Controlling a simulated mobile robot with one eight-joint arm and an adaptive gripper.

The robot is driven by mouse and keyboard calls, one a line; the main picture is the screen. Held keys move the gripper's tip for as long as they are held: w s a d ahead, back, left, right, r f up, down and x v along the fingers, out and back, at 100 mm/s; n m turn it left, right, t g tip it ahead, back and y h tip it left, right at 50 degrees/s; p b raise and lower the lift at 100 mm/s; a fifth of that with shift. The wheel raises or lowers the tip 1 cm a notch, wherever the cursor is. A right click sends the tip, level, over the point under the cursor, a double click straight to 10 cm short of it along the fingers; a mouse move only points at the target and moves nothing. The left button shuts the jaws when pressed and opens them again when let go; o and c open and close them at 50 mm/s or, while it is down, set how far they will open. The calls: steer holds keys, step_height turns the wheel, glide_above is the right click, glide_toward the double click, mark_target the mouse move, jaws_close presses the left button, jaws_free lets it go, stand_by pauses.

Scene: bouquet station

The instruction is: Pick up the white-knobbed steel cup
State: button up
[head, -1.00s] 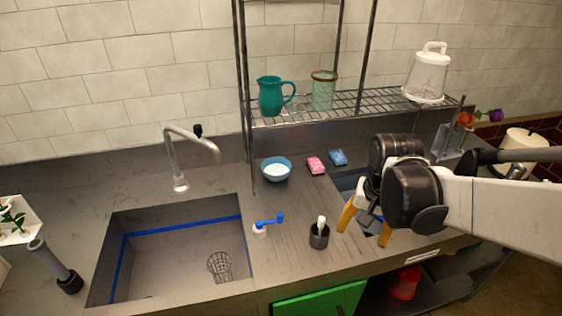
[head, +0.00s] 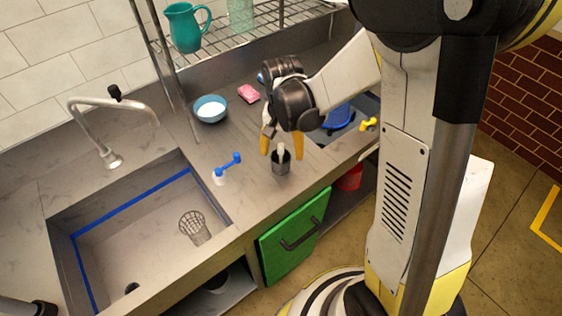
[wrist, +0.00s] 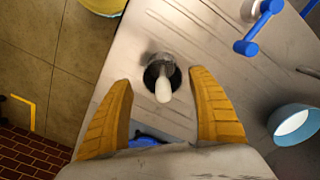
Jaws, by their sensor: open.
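The steel cup (head: 281,165) is a small dark grey cup with a white knob standing up from it. It sits on the grey counter to the right of the sink. It also shows in the wrist view, where its white knob (wrist: 163,90) points toward the camera. My gripper (head: 283,148) is open, with its two yellow fingers apart around the cup's sides in the head view. In the wrist view the fingers (wrist: 165,110) lie left and right of the cup, with gaps on both sides. No contact is visible.
A blue-handled white item (head: 226,170) lies left of the cup. A blue bowl (head: 211,109) and pink sponge (head: 248,93) stand behind. The sink (head: 140,235) is at left, and the counter's front edge lies close above the green door (head: 294,236).

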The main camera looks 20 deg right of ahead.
mark_target(281, 157)
step_height(281, 157, down, 3)
steer(key=shift+w+a+f+b, duration=0.1)
steer(key=shift+w+a+b, duration=0.05)
steer(key=shift+b, duration=0.25)
steer(key=c, duration=1.2)
steer(key=shift+r, duration=0.25)
